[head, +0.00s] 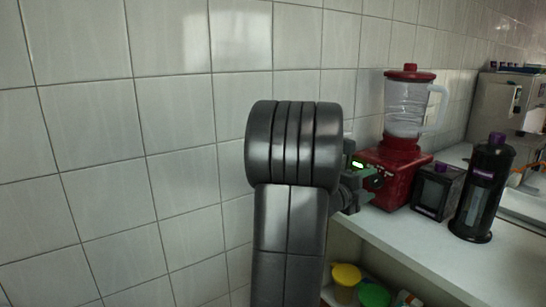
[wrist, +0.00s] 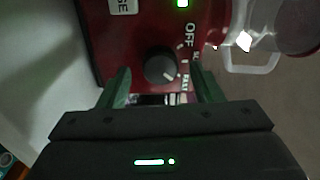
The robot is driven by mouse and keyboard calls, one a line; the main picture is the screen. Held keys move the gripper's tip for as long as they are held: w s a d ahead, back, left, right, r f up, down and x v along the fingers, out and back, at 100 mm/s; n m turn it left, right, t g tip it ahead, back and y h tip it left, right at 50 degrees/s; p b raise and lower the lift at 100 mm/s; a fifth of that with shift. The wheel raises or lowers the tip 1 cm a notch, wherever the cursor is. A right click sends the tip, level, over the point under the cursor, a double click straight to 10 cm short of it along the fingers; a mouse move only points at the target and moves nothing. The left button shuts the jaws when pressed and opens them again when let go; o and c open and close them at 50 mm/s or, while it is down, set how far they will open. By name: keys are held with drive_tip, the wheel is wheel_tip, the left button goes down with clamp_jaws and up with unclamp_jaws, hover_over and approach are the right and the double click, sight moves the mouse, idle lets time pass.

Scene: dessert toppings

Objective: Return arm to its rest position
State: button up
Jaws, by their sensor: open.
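My arm stands raised in the middle of the head view, in front of the tiled wall. My gripper (head: 368,176) shows partly behind it, close to the front of the red blender (head: 400,178); the arm hides the rest. In the wrist view my gripper (wrist: 160,72) has its two green fingers apart, one on each side of the blender's dark knob (wrist: 160,65). Nothing is held between them. The blender base (wrist: 115,40) shows an "OFF" label and a green light. Whether the fingers touch the panel I cannot tell.
The blender stands on a white counter (head: 440,245) with a small dark box (head: 435,192) and a black bottle (head: 483,190) to its right. A metal appliance (head: 505,105) is farther back. Yellow (head: 346,275) and green (head: 374,294) lidded tubs sit on a shelf below.

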drive_tip(key=shift+w+d, duration=0.4)
drive_tip(key=shift+d, duration=0.2)
